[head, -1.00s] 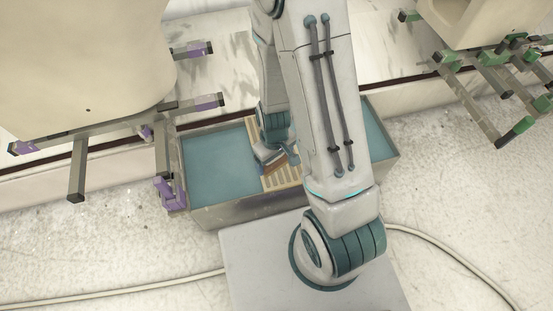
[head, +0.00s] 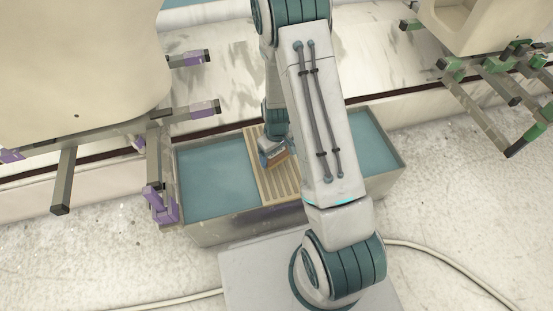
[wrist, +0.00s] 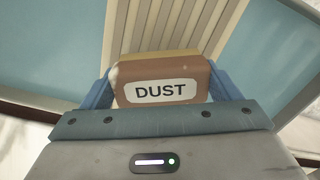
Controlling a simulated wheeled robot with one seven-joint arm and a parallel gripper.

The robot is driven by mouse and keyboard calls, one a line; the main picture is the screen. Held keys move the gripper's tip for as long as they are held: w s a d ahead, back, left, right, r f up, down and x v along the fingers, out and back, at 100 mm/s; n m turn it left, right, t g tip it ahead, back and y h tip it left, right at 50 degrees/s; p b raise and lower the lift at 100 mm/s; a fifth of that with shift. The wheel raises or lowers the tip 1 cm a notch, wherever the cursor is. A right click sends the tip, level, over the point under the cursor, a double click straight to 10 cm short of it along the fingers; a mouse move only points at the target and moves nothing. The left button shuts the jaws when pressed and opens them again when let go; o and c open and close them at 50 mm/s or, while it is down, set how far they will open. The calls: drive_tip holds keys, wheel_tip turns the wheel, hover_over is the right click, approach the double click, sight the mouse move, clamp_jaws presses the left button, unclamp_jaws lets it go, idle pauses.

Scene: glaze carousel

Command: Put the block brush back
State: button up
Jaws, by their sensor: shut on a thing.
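The block brush (wrist: 162,90) is a brown block with a white label reading DUST, and it fills the wrist view's centre. My gripper (wrist: 160,88) is shut on it, one blue finger on each side. In the head view the brush (head: 277,158) and my gripper (head: 270,148) show over the pale slatted rack (head: 282,186) in the middle of the trough. The rack also shows beyond the brush in the wrist view (wrist: 170,25). I cannot tell whether the brush touches the slats. My arm hides part of the rack's right side.
The grey trough (head: 245,229) has blue basins left (head: 215,180) and right (head: 372,140) of the rack. A carousel arm frame with purple ends (head: 160,205) stands close at left, another with green ends (head: 490,108) at right. A pale cable (head: 440,258) crosses the floor.

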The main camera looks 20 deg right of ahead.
drive_tip(key=shift+f+b, duration=0.3)
drive_tip(key=shift+f, duration=0.85)
drive_tip(key=shift+f, duration=0.25)
drive_tip(key=o, duration=0.8)
drive_tip(key=shift+o, duration=0.2)
wheel_tip(320, 180, up, 13)
drive_tip(key=p, duration=0.5)
drive_tip(key=shift+f, duration=0.2)
drive_tip(key=s+r+m, duration=0.2)
drive_tip(key=s+r, duration=0.6)
drive_tip(key=r, duration=0.3)
drive_tip(key=s+r+m+t, duration=0.1)
drive_tip(key=s+r+m, duration=0.1)
drive_tip(key=s+r, duration=0.6)
wheel_tip(320, 180, up, 4)
drive_tip(key=shift+s+a+f, duration=0.1)
drive_tip(key=shift+s+a, duration=0.05)
drive_tip(key=shift+a, duration=0.1)
